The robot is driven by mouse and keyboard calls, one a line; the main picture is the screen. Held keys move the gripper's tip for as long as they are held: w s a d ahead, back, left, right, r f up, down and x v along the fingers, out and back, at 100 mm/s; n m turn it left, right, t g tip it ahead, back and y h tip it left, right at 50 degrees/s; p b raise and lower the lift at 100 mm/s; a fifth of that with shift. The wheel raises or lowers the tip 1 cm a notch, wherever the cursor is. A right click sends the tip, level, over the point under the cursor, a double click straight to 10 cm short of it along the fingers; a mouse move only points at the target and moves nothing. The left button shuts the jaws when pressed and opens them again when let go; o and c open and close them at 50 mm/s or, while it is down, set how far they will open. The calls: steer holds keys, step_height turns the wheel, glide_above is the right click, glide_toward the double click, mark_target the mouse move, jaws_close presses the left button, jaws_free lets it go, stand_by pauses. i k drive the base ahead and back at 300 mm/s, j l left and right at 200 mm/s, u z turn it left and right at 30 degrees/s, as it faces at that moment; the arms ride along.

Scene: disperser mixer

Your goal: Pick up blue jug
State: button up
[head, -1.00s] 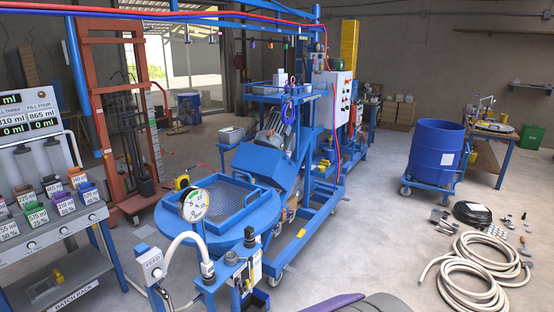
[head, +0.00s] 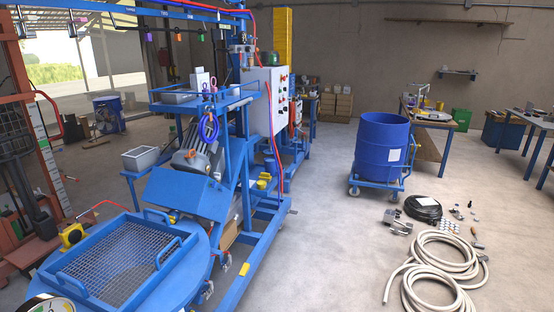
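I cannot make out a blue jug in the head view now. The batch rack with its small colour-topped jugs, seen earlier at the left, is outside the frame. My gripper is not in view.
The blue mixer (head: 185,195) and its mesh-topped vessel (head: 125,255) fill the left and centre. A blue drum (head: 382,147) stands on a wheeled cart at the right. Coiled hoses (head: 440,262) and small parts lie on the floor before it. Bare floor (head: 320,235) lies between mixer and hoses.

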mark_target(273, 167)
steer(key=i+z, duration=0.25)
steer(key=i, duration=2.45)
steer(key=i+l+u, duration=0.1)
steer(key=i, duration=0.75)
steer(key=i+l, duration=0.1)
steer(key=i, duration=0.8)
